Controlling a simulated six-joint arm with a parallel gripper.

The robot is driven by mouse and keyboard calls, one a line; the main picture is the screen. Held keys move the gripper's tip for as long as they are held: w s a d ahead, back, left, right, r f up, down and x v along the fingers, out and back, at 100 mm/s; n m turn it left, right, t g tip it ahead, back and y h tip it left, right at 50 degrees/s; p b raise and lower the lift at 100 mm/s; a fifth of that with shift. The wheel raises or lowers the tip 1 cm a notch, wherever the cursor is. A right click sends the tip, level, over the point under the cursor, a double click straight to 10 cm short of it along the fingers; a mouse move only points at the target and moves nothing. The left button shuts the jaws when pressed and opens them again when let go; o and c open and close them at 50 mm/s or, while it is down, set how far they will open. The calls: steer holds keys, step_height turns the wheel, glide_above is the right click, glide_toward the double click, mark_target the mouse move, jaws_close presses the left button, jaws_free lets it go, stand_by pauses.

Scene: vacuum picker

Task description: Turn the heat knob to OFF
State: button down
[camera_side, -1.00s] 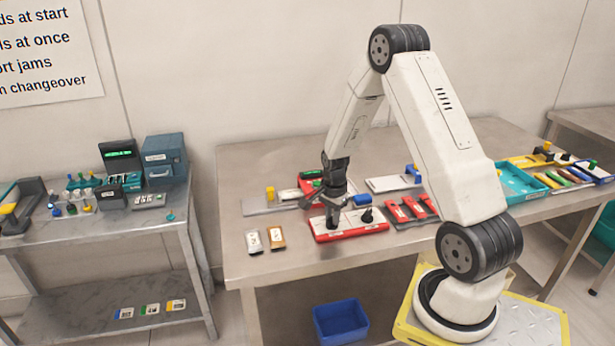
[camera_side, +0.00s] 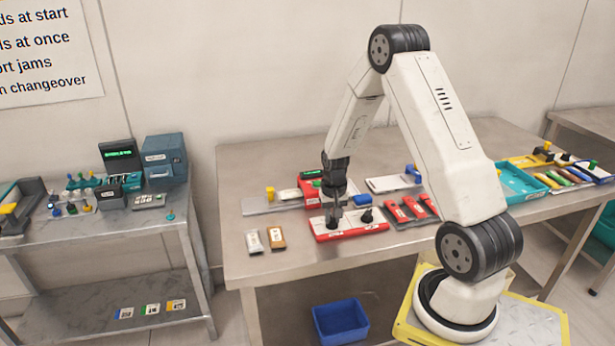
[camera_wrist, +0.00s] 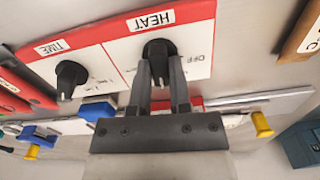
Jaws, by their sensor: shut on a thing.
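The red and white control panel (camera_side: 378,230) lies on the steel table. In the wrist view it shows upside down, with a HEAT label (camera_wrist: 150,19) and an OFF mark (camera_wrist: 205,57). The black heat knob (camera_wrist: 158,46) is between the fingertips of my gripper (camera_wrist: 165,75), which is shut on it. The black time knob (camera_wrist: 70,75) stands on the same panel and also shows in the side view (camera_side: 366,215). In the side view my gripper (camera_side: 334,215) points down at the panel's left part.
Two small labelled blocks (camera_side: 265,241) lie left of the panel. Red pieces (camera_side: 411,207) lie on its right. A red box with a green display (camera_side: 312,188) and a grey rail with a yellow peg (camera_side: 271,200) stand behind. Bare table lies at the front left.

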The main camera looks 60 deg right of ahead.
steer(key=n, duration=1.1)
steer(key=shift+n, duration=1.8)
steer(key=c, duration=0.6)
jaws_free()
steer(key=shift+o, duration=0.2)
steer(key=shift+r, duration=0.2)
steer(key=shift+r, duration=3.8)
